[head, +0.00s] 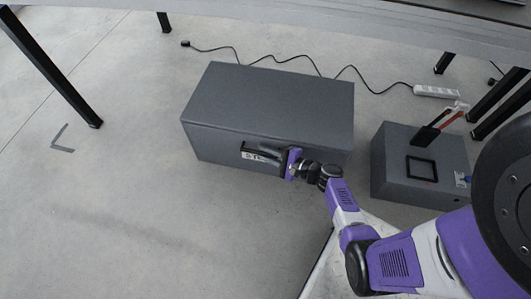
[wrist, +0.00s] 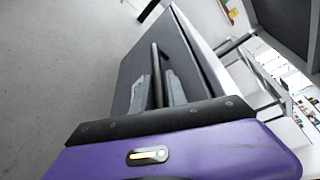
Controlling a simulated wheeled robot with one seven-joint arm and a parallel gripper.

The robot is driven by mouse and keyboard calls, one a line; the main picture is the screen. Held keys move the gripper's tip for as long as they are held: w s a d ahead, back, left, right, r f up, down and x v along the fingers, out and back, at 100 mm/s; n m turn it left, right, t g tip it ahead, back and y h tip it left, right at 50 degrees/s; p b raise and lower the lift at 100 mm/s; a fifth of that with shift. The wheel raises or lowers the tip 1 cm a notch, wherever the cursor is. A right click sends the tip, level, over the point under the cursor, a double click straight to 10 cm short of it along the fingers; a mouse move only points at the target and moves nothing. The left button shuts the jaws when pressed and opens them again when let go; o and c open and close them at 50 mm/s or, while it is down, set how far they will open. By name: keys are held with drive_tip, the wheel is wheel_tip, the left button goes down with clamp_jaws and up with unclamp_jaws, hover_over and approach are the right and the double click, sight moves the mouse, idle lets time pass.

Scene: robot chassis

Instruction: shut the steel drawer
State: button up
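The steel drawer is the dark grey front (head: 219,148) of a grey metal box (head: 275,98) on the floor. It has a dark bar handle and a white label (head: 250,156), partly hidden by my gripper. My gripper (head: 275,160) is at the handle. In the wrist view, the handle bar (wrist: 155,75) lies between the two grey fingers of my gripper (wrist: 157,90), with narrow gaps on both sides, so they look open around it.
A smaller grey box (head: 395,160) with a black square frame and a red-and-black item on top stands to the right. A white power strip (head: 436,91) and black cable (head: 305,58) lie behind. Black table legs (head: 70,85) stand around.

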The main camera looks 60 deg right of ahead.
drive_tip(key=p+v, duration=0.2)
drive_tip(key=v, duration=0.6)
idle(0.6)
